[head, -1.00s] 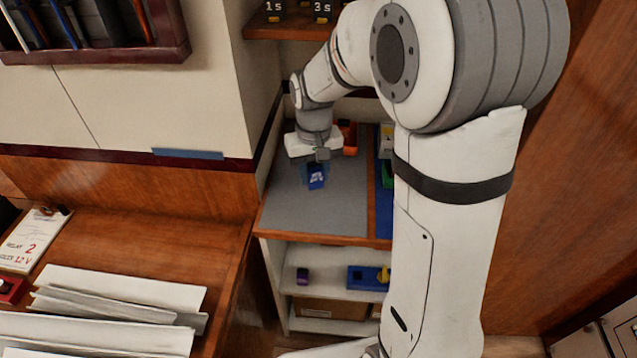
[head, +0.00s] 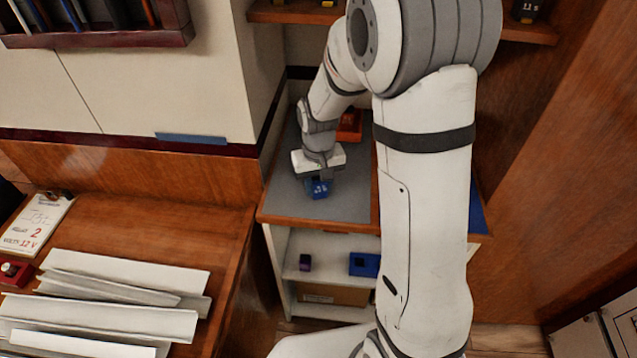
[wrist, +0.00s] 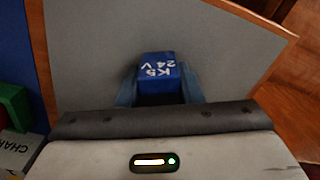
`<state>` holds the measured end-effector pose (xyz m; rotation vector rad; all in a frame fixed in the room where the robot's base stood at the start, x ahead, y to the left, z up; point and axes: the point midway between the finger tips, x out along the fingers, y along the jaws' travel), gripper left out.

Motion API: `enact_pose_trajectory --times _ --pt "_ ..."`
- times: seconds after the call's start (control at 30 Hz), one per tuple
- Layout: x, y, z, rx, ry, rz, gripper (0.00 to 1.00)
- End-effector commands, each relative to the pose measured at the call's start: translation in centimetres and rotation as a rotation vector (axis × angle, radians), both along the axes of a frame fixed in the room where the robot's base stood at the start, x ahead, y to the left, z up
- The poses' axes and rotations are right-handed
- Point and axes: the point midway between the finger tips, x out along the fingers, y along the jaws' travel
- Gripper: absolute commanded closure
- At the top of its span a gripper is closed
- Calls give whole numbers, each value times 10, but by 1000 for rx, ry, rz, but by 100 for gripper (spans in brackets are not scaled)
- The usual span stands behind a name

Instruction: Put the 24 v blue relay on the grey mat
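The blue relay (head: 318,188) has white lettering; in the wrist view the blue relay (wrist: 158,72) reads "K5 24 V". My gripper (head: 318,178) points down over the grey mat. In the wrist view my gripper (wrist: 158,88) has a finger on each side of the relay, shut on it. The grey mat (head: 345,205) covers the left part of the shelf top and also fills much of the wrist view (wrist: 90,40). The relay is over the mat; whether its underside touches the mat I cannot tell.
An orange-red object (head: 350,125) stands at the back of the mat. A blue mat (head: 477,208) lies right of a wooden divider. A green block (wrist: 14,105) shows at the wrist view's left. The wooden desk (head: 150,225) is at left. Mat around the relay is clear.

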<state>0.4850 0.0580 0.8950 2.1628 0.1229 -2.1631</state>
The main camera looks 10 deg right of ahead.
Motion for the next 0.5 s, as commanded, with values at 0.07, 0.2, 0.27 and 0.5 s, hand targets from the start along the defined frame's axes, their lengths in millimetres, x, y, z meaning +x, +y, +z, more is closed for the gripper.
enact_pose_trajectory --times 0.07,0.2,0.27,0.5 --pt "0 0 0 0 0 0 61" --pt "0 0 0 0 0 0 50" --pt "0 0 0 0 0 0 46" --pt "0 0 2 0 0 0 46"
